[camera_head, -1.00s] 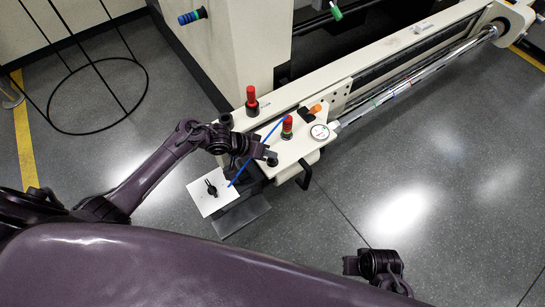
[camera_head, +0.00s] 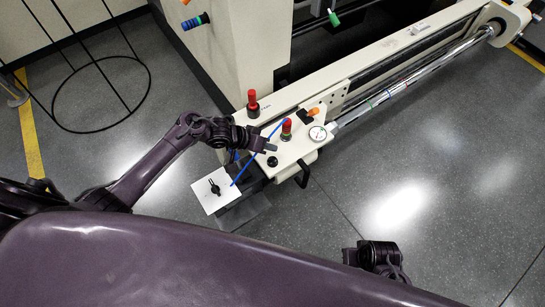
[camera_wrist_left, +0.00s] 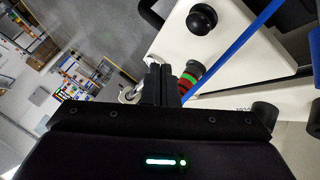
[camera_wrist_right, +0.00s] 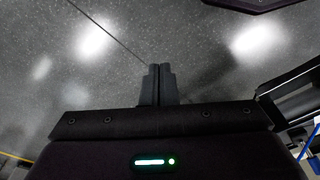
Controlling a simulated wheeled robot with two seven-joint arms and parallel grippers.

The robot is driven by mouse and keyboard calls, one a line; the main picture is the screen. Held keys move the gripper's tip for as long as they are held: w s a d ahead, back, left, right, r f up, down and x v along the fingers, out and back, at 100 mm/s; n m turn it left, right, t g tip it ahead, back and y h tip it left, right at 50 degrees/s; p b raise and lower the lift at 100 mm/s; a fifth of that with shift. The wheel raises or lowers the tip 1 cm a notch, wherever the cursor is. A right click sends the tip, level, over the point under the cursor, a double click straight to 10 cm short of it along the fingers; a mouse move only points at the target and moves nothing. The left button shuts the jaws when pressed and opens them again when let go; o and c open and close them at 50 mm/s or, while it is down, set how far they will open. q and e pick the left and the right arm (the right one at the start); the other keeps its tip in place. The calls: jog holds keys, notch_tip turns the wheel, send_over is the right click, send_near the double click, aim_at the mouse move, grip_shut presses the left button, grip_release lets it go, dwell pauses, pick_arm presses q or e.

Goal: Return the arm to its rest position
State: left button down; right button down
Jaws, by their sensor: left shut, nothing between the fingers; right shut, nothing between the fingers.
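My left arm (camera_head: 152,172) reaches in from the left in the head view. Its gripper (camera_head: 270,146) is over the near end of the cream machine, beside the red-and-green knob (camera_head: 286,131). In the left wrist view the left gripper (camera_wrist_left: 160,84) has its fingers together with nothing between them, and the knob (camera_wrist_left: 189,76) shows just behind them. My right arm (camera_head: 376,256) shows only in part at the bottom right of the head view. In the right wrist view the right gripper (camera_wrist_right: 157,84) is shut and empty above bare floor.
The cream machine bed (camera_head: 415,40) runs to the upper right. On its near end are a tall red knob (camera_head: 253,104), a gauge (camera_head: 318,133) and a blue rod (camera_head: 244,169). A white plate with a black switch (camera_head: 207,199) sits below. Floor at right is clear.

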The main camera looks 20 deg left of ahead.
dwell(0.7)
